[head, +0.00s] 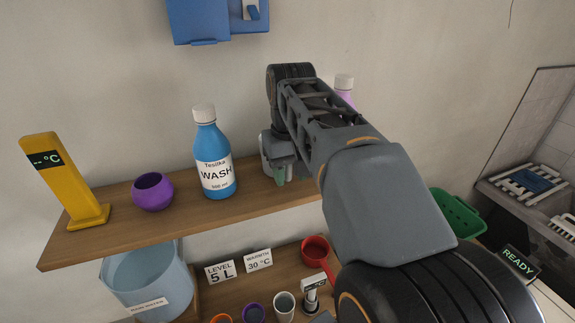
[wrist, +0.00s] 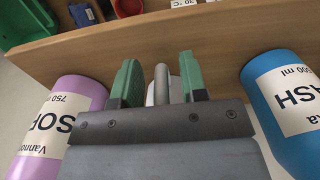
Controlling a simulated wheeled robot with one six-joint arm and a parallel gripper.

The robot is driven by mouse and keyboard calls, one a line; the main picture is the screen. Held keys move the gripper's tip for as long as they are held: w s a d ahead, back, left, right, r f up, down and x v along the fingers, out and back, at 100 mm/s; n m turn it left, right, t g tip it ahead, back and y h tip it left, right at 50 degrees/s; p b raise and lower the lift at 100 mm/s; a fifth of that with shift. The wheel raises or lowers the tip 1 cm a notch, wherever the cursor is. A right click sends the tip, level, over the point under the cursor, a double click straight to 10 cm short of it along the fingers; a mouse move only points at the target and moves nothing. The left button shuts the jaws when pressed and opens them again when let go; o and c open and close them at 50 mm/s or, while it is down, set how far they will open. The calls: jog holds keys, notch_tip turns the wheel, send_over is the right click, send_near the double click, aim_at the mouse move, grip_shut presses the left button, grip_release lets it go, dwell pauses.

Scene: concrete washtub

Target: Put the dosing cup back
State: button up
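My gripper (wrist: 160,80) is over the wooden shelf, between the blue WASH bottle (wrist: 288,100) and the lilac bottle (wrist: 62,125). Its two green fingers are apart, on either side of a pale grey upright bar (wrist: 162,84) that looks like a handle, with gaps showing on both sides. Behind the gripper in the head view, part of a whitish vessel (head: 264,158) shows; the arm hides most of it. A purple round cup (head: 152,192) stands on the shelf left of the blue bottle. I cannot tell which cup is the dosing cup.
A yellow thermometer stand (head: 70,185) is at the shelf's left end. Below are a clear blue bucket (head: 150,275), LEVEL and WARMTH signs (head: 221,272), a red scoop (head: 316,252) and several small cups (head: 284,306). A green basket (head: 457,214) is at right.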

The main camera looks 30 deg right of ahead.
notch_tip(320, 180, up, 12)
jog(key=shift+r+p, duration=0.15)
jog(key=shift+p, duration=0.35)
dwell(0.6)
